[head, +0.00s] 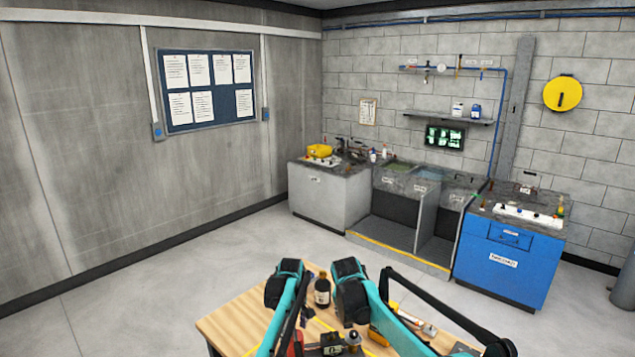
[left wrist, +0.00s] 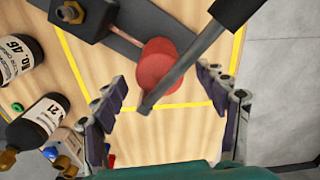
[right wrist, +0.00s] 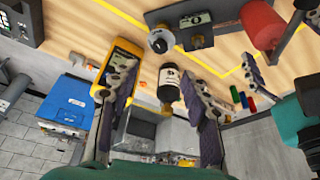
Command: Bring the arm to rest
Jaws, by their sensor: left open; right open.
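My left gripper (left wrist: 162,76) is open and empty, its two padded fingers spread above the wooden table in the left wrist view. A red cylinder (left wrist: 158,62) on a dark grey bar (left wrist: 122,45) shows beyond and between its fingers, with a dark rod crossing in front. My right gripper (right wrist: 158,72) is open and empty in the right wrist view. A yellow meter-like device (right wrist: 118,62) and a dark bottle with a white label (right wrist: 168,84) show beyond its fingers. In the head view my teal arms reach over the table; the fingers are hard to make out.
The wooden table (head: 232,318) carries a dark bottle (head: 322,291) and several tools. A blue cabinet (head: 507,266) and sinks stand beyond; the floor between is clear.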

